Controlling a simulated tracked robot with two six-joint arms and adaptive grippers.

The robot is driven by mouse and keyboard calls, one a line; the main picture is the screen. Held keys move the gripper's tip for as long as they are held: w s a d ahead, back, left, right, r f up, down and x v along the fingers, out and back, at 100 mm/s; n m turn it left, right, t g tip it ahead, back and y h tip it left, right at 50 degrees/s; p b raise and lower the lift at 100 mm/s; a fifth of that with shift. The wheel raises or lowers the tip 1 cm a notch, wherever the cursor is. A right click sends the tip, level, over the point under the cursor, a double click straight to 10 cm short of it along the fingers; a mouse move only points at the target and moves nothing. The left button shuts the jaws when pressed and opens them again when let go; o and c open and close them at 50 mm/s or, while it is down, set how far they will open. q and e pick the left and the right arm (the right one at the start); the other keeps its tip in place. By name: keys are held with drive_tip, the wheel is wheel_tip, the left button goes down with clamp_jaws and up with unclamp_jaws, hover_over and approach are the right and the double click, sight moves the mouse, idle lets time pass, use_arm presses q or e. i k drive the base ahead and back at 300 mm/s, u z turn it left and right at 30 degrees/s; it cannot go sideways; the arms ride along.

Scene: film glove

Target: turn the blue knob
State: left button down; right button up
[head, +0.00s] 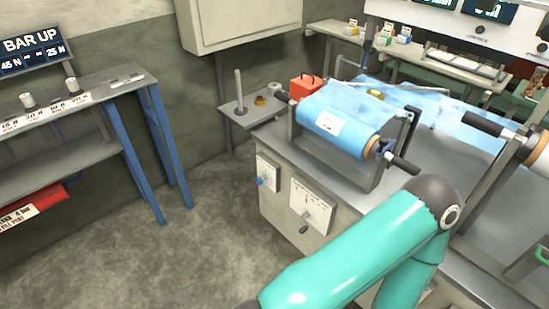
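The blue knob (261,182) is small and sits on a white plate (268,165) on the front face of the grey machine cabinet (283,213), near its left corner. Its exact turned position is too small to tell. To the right of it is a larger white panel (312,202) with a scale and a dark grey handle. A teal arm of mine reaches up from the bottom, with its dark joint right of these panels. Neither gripper shows in the head view. Nothing is touching the knob.
A blue film roll (345,118) lies in a frame on the cabinet. A red box (306,85) stands behind it. A blue-legged bench (85,92) is at the left. The concrete floor (190,245) between bench and cabinet is clear.

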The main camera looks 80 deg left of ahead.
sight(259, 180)
drive_tip(key=z, duration=0.85)
drive_tip(key=i, duration=0.15)
drive_tip(key=u, duration=3)
drive_tip(key=k, duration=1)
drive_tip(key=u, duration=0.5)
drive_tip(key=i, duration=0.95)
drive_tip(key=k, duration=0.2)
drive_tip(key=z, duration=0.05)
